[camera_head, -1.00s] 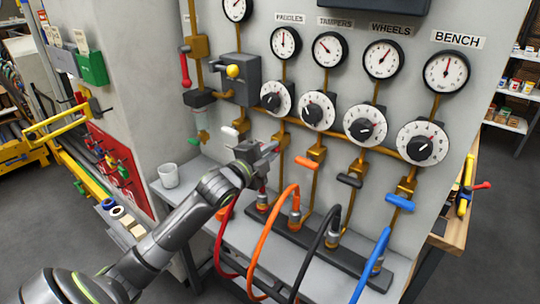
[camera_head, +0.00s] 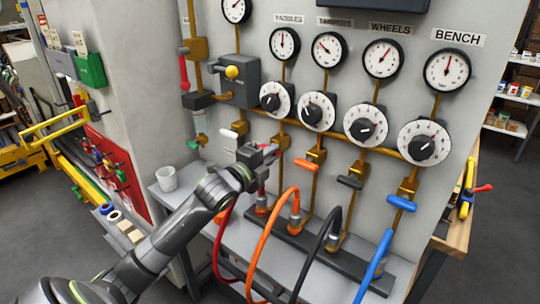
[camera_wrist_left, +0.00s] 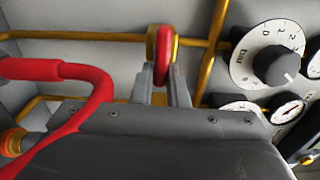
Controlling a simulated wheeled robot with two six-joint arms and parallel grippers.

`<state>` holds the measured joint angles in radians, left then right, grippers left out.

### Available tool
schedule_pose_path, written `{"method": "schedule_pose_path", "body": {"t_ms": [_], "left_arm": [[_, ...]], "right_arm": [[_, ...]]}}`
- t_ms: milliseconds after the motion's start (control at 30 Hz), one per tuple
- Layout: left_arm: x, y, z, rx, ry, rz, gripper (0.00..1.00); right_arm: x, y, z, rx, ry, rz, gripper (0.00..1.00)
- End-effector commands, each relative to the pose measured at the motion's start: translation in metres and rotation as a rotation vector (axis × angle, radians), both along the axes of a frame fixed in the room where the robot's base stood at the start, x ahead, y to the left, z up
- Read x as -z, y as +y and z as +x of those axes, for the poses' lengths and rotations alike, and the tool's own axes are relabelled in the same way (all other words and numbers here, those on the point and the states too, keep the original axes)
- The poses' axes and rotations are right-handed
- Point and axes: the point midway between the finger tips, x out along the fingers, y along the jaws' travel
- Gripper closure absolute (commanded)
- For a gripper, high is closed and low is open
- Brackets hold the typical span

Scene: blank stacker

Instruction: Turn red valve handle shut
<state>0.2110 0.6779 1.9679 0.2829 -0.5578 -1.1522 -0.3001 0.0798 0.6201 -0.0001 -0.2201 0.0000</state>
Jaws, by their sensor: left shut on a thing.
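My left gripper (camera_head: 268,152) is in front of the wall panel at the leftmost of the hose lines, and its body hides most of the valve there. In the left wrist view the red valve handle (camera_wrist_left: 164,50) stands between the two fingers of my left gripper (camera_wrist_left: 163,76), which are shut on it. The handle is seen nearly end-on, with a brass pipe (camera_wrist_left: 90,36) behind it. Its exact angle is hard to tell. My right gripper is not in view.
An orange handle (camera_head: 306,164), a black handle (camera_head: 350,182) and a blue handle (camera_head: 401,203) sit to the right. A red hose (camera_head: 218,250) hangs below my gripper and shows close by in the wrist view (camera_wrist_left: 85,115). A white cup (camera_head: 167,177) stands on the ledge.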

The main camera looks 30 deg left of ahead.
Motion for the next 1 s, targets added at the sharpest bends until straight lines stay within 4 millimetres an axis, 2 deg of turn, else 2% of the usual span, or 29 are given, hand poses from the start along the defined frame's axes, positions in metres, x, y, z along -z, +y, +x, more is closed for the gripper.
{"method": "schedule_pose_path", "body": {"t_ms": [33,67,200,567,667,1000], "left_arm": [[0.001,0.000,0.000,-0.001,0.002,0.001,1.00],[0.001,0.000,0.000,-0.001,0.002,0.001,0.83],[0.001,0.000,0.000,-0.001,0.002,0.001,0.65],[0.001,0.001,-0.004,-0.001,0.001,0.002,0.65],[0.001,0.002,-0.015,-0.001,0.002,0.005,0.65],[0.001,0.007,-0.077,-0.001,0.004,0.009,0.65]], "right_arm": [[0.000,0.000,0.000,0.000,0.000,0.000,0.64],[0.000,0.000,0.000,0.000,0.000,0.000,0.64],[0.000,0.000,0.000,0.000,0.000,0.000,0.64],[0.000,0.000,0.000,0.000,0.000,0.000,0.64],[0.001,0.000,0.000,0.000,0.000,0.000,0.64],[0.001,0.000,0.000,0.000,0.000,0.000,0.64]]}}
